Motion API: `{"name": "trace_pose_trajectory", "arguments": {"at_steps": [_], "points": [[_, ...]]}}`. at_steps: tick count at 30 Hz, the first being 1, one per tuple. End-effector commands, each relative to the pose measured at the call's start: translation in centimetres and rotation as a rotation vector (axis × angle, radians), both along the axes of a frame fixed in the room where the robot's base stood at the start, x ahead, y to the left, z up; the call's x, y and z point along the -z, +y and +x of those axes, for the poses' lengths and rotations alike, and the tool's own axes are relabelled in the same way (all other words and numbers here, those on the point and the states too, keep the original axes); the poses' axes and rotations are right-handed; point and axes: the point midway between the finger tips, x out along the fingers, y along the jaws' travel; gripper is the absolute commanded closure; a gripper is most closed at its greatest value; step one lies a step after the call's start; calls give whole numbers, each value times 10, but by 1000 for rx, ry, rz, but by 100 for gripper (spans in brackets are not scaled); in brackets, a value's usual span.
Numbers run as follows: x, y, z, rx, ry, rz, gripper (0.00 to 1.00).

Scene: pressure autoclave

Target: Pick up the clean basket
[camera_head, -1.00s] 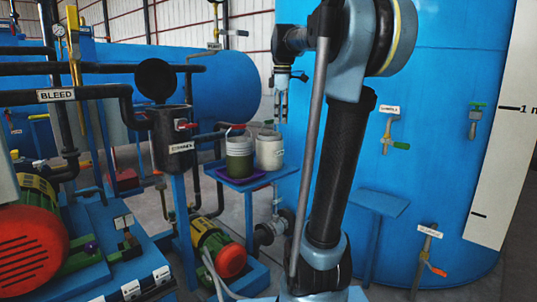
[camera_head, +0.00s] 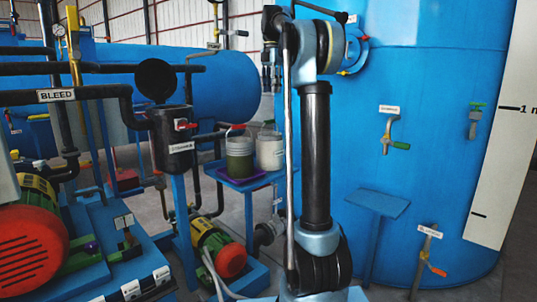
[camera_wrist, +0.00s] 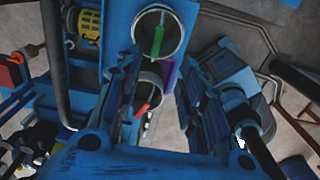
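Two cylindrical containers stand side by side on a small blue table. The left one (camera_head: 239,160) has an olive-green lower part and a red piece on top. The right one (camera_head: 270,153) is whitish, and my arm hides its right edge. No readable label shows which is the clean basket. From above, the wrist view shows one round opening with a green bar inside (camera_wrist: 158,35) and a second with a red piece (camera_wrist: 148,92). My gripper (camera_head: 271,76) hangs above the right container, apart from it.
A purple mat (camera_head: 247,180) lies on the blue table (camera_head: 265,173). A black strainer pot (camera_head: 172,135) with its round lid raised stands to the left. The tall blue tank (camera_head: 440,60) with valves and a small shelf (camera_head: 377,203) is at right. Pipes and pumps crowd the left.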

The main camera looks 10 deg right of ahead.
Motion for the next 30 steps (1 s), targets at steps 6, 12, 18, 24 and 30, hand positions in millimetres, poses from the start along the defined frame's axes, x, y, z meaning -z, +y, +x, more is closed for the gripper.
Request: {"name": "trace_pose_trajectory", "arguments": {"at_steps": [6, 12, 18, 24, 30], "points": [[35, 0, -1, 2, 0, 0, 63], [68, 0, -1, 2, 0, 0, 63], [98, 0, -1, 3, 0, 0, 63], [110, 1, -1, 3, 0, 0, 63], [130, 4, 0, 2, 0, 0, 63]]}}
